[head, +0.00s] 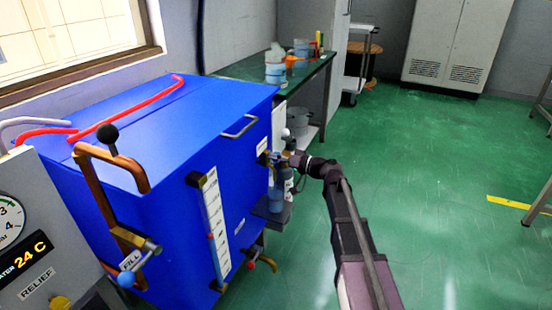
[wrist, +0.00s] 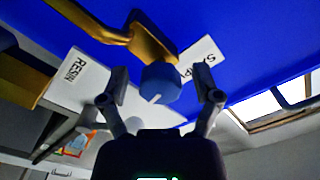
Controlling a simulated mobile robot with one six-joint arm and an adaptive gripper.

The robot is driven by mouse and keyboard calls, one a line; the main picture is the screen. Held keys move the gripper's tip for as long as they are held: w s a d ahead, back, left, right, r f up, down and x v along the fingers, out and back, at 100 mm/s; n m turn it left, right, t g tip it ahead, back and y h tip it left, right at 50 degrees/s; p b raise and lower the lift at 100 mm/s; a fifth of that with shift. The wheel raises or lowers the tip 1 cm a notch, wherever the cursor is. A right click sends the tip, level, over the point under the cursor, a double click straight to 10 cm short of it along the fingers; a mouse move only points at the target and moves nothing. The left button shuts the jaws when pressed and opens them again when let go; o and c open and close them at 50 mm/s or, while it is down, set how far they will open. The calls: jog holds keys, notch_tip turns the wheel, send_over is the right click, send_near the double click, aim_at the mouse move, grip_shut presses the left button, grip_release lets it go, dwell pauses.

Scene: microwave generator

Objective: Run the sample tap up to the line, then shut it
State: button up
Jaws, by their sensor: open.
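The sample tap (head: 266,157) is a small brass fitting on the far end of the blue tank (head: 160,130). In the wrist view its brass pipe (wrist: 150,42) ends in a blue handle (wrist: 160,84), beside a partly hidden white label starting "SAMP" (wrist: 203,58). My gripper (wrist: 163,92) is open, with one finger on each side of the blue handle; I cannot tell whether they touch it. In the head view my gripper (head: 288,160) is at the tap. A bluish container (head: 275,199) stands below on a dark shelf (head: 272,213). Its line and level are too small to make out.
A FILL valve with a blue knob (head: 126,279), a sight gauge (head: 212,208) and a low red-knobbed valve (head: 251,265) are on the tank's near side. A bench (head: 230,70) with containers stands behind.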

grip_shut()
jog(key=shift+m, duration=1.5)
grip_release()
